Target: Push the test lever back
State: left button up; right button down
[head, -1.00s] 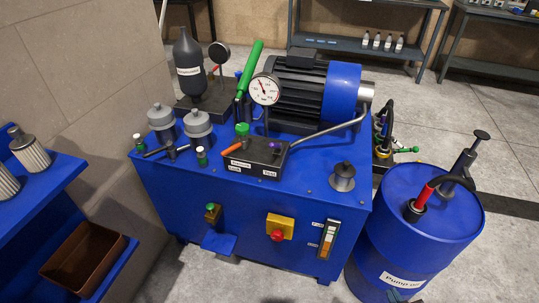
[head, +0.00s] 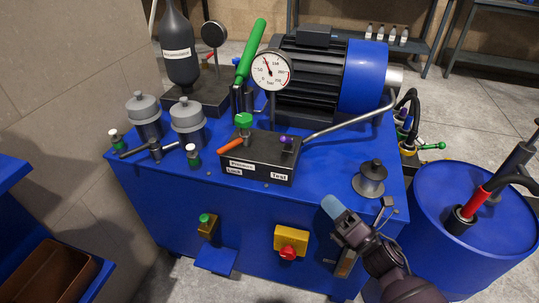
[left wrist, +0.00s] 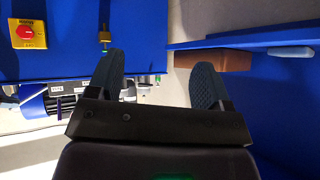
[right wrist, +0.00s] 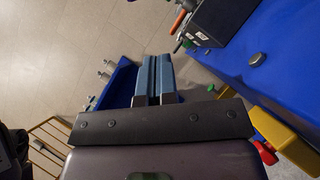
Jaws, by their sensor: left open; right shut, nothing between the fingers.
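A black valve block (head: 262,160) sits on the blue press bench, with labels on its front, "Test" at the right. A small purple-topped part (head: 286,141), which appears to be the test lever, stands above that label. An orange-handled lever (head: 231,146) sticks out at the block's left. My right gripper (head: 333,207) is shut and empty, in front of the bench's right side, apart from the block. In the right wrist view its fingers (right wrist: 154,75) are together, and the block (right wrist: 215,18) shows at upper right. My left gripper (left wrist: 157,80) is open and empty in the left wrist view.
A pressure gauge (head: 271,71) and green handle (head: 250,52) stand behind the block. A bent grey pipe (head: 350,122) crosses to its right. A grey spool-like fitting (head: 370,180) is near the bench's front right. A yellow box with a red knob (head: 288,252) is on the front. A blue drum (head: 450,220) stands right.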

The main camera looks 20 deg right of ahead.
aim_at(287, 140)
jog(key=w+a+n+g+y, duration=0.1)
jog(key=n, duration=0.1)
jog(key=shift+w+a+f+n+y, duration=0.1)
jog(key=shift+w+a+n+y, duration=0.05)
jog(key=shift+n+y, duration=0.2)
jog(key=d+r+x, duration=0.2)
jog(key=x, duration=1)
jog(key=shift+w, duration=0.5)
jog(key=shift+a+r, duration=0.1)
jog(key=shift+r, duration=0.1)
